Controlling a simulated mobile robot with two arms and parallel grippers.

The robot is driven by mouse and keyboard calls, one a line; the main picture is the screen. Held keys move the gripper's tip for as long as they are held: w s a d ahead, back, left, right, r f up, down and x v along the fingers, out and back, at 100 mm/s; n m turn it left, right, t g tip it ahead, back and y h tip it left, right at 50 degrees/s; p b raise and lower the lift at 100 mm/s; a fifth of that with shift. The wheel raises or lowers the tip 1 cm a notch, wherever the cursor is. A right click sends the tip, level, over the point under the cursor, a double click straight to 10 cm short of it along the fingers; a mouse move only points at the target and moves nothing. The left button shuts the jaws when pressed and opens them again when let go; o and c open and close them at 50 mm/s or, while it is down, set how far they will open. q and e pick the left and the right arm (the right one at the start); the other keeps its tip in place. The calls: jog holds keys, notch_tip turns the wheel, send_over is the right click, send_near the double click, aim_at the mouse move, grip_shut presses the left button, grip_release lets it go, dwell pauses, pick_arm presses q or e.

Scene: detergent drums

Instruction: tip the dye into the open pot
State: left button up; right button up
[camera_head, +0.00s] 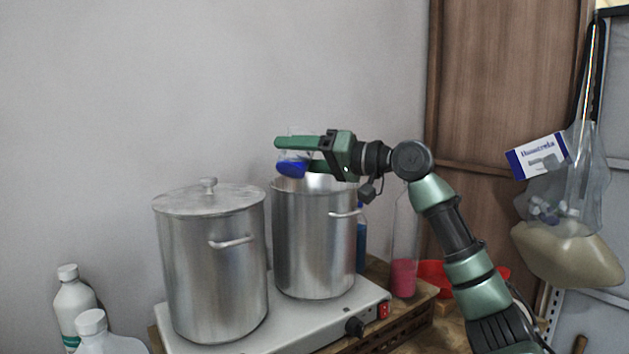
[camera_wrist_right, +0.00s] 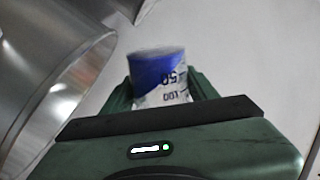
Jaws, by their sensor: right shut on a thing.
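My right gripper (camera_head: 298,154) is shut on a small clear beaker (camera_head: 295,157) with blue dye (camera_head: 291,169) in its lower part. It holds the beaker above the mouth of the open pot (camera_head: 313,245), near the rim's left side. In the right wrist view the beaker (camera_wrist_right: 160,78) sits between the green fingers, with 50 and 100 marks, and the blue slants across it. The beaker looks somewhat tilted. No stream of dye shows. The inside of the open pot is mostly hidden. My left gripper is not in view.
A lidded pot (camera_head: 212,268) stands left of the open pot on a white hot plate (camera_head: 285,324). White bottles (camera_head: 73,303) stand at lower left. A glass cylinder with pink liquid (camera_head: 403,277) and a red bowl (camera_head: 434,273) are at right. A bag (camera_head: 570,185) hangs far right.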

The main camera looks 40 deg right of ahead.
jog(key=shift+r+m+p, duration=0.3)
jog(key=shift+r+m, duration=0.25)
jog(key=shift+m, duration=0.35)
jog(key=shift+f+m, duration=0.25)
jog(key=shift+m, duration=0.35)
jog(key=shift+d+f+m+b, duration=0.1)
jog(key=shift+f+m+b, duration=0.25)
jog(key=shift+m, duration=0.3)
jog(key=shift+d+f+m+b, duration=0.1)
jog(key=shift+f+m+b, duration=0.2)
jog(key=shift+m, duration=0.35)
jog(key=shift+w+d+r, duration=0.1)
jog(key=shift+r, duration=0.15)
jog(key=shift+w+d+r+m+p, duration=0.25)
jog(key=shift+w+d+m+p, duration=0.05)
jog(key=shift+d+m+p, duration=0.35)
jog(key=shift+c, duration=0.2)
jog(key=shift+d+r+m+p, duration=0.15)
jog(key=shift+r+m+p, duration=0.15)
jog(key=shift+m+p, duration=0.5)
jog(key=shift+f+m, duration=0.2)
jog(key=shift+m, duration=0.45)
